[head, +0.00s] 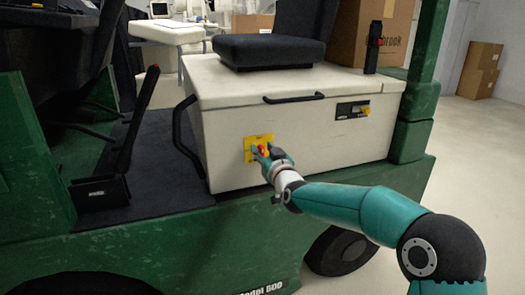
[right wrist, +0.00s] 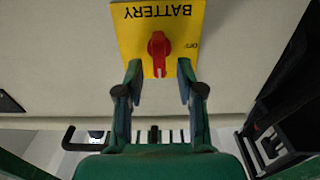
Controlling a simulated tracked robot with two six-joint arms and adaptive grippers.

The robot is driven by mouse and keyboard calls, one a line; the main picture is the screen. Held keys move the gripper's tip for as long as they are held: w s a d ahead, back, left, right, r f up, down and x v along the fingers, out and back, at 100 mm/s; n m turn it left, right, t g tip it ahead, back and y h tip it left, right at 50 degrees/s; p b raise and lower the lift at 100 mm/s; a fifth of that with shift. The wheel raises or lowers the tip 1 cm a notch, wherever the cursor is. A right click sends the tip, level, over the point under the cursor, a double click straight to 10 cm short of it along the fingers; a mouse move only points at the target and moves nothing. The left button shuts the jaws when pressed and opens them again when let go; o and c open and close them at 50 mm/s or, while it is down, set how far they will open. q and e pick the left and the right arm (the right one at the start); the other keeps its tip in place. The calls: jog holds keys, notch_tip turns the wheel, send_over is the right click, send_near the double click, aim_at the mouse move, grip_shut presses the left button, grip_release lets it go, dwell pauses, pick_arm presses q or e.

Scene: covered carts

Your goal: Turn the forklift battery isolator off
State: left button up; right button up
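The battery isolator is a red rotary knob (right wrist: 158,48) on a yellow plate (right wrist: 128,20) on the front of the cream battery cover (head: 222,150). The plate reads BATTERY, upside down in the right wrist view, with a small OFF mark beside the knob. The knob's grip stands upright in that view. My right gripper (head: 262,153) is at the plate; its open fingers (right wrist: 160,70) lie on either side of the knob's lower end, with gaps between. In the head view the fingers partly hide the knob (head: 261,149). My left gripper is out of view.
A black seat (head: 265,50) and cardboard box (head: 372,30) stand on or behind the cover. A black handle (head: 293,98) and a small black panel (head: 352,110) are on the cover. A lever (head: 135,118) stands at left. Green forklift bodywork (head: 180,245) runs below.

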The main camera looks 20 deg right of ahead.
jog(key=shift+w, duration=0.45)
grip_shut()
